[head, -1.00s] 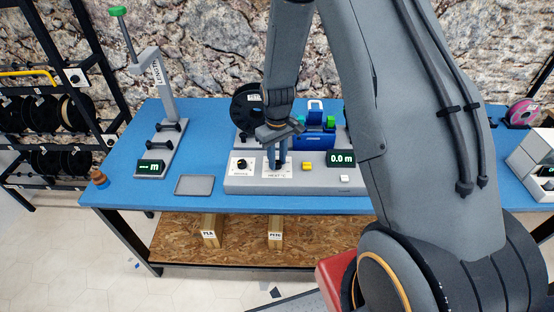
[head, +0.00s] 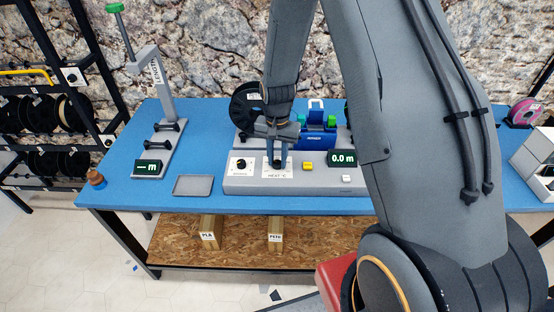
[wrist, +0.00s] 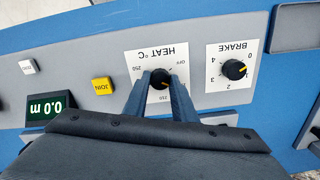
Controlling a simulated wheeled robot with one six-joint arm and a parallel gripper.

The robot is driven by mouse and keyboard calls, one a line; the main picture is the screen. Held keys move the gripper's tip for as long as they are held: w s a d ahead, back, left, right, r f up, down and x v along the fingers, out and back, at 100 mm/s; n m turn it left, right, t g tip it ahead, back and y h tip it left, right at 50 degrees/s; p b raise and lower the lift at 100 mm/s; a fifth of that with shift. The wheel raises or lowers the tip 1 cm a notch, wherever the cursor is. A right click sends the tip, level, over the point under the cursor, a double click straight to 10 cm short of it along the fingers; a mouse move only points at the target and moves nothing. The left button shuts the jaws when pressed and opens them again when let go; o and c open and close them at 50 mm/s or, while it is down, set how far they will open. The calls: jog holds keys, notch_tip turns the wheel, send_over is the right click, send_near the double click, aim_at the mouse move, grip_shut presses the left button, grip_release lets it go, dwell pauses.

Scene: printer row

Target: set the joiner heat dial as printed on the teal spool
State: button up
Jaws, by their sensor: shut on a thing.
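The joiner (head: 240,178) is a grey unit on the blue table. Its heat dial (wrist: 159,76) is a black knob with an orange mark on a white HEAT °C plate (wrist: 180,52), where OFF and 250 are legible. My gripper (wrist: 162,84) points down over the plate, its fingers closed on the sides of the dial; in the head view it hides most of the dial. Part of the scale lies behind the fingers, and I cannot tell the exact setting. I make out no teal spool; a dark spool (head: 241,104) behind the joiner has a label too small to read.
The brake dial (wrist: 234,69) sits beside the heat plate. On the other side are the yellow JOIN button (wrist: 102,86), a white button (wrist: 28,66) and a display reading 0.0 m (wrist: 48,107). A grey tray (head: 194,186) lies left of the joiner.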

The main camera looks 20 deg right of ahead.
jog(key=m, duration=0.5)
jog(key=shift+w, duration=0.1)
jog(key=m+b, duration=0.1)
jog(key=m, duration=0.5)
jog(key=shift+r+m, duration=0.1)
jog(key=shift+m, duration=0.3)
jog(key=m, duration=1.1)
jog(key=shift+m, duration=0.3)
jog(key=o, duration=1)
jog(key=shift+o, duration=0.2)
jog(key=shift+b, duration=0.3)
